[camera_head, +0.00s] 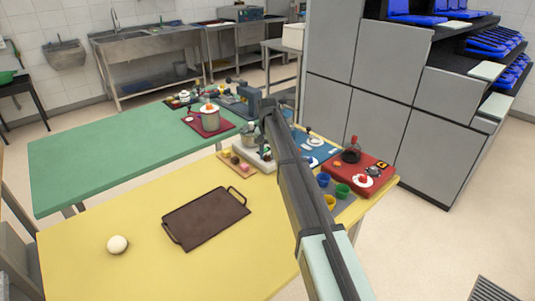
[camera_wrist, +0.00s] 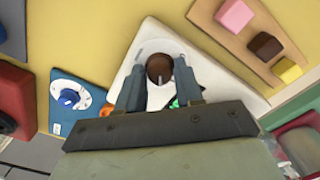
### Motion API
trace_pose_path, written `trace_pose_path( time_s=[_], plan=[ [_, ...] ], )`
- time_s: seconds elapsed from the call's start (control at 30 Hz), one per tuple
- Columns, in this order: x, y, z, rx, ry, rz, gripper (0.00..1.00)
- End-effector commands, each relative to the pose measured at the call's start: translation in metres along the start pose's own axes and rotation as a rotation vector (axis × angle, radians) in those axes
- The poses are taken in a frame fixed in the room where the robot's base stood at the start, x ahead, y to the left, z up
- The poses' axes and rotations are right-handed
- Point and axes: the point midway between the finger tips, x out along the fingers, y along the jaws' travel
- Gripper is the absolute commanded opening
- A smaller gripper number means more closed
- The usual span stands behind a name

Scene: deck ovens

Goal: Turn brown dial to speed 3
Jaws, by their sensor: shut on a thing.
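The brown dial (camera_wrist: 158,67) sits on a white panel (camera_wrist: 152,40) in the wrist view. My gripper (camera_wrist: 159,73) is shut on the brown dial, with one grey finger on each side of it. A small pale mark shows on the dial, pointing toward the bottom of the picture, but I cannot read any speed number. The lower part of the white panel is hidden behind my gripper. In the head view my arm hides the dial, and part of a white device (camera_head: 240,155) shows beside it.
A blue panel with a blue-and-white dial (camera_wrist: 68,97) lies left of the white panel. A wooden board (camera_wrist: 262,40) with pink, brown and yellow blocks lies to the right. In the head view, a dark tray (camera_head: 205,218) and a white ball (camera_head: 118,244) lie on the yellow table (camera_head: 150,265).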

Motion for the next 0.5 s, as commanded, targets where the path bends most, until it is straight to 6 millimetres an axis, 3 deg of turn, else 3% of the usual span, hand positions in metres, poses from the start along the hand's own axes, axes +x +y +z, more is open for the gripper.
trace_pose_path(
  time_s=[0.47,0.5],
  plan=[
    [-0.0001,-0.0001,-0.0001,0.016,0.0,0.0,0.06],
    [-0.0001,-0.0001,-0.0001,0.016,0.0,0.0,0.37]
  ],
)
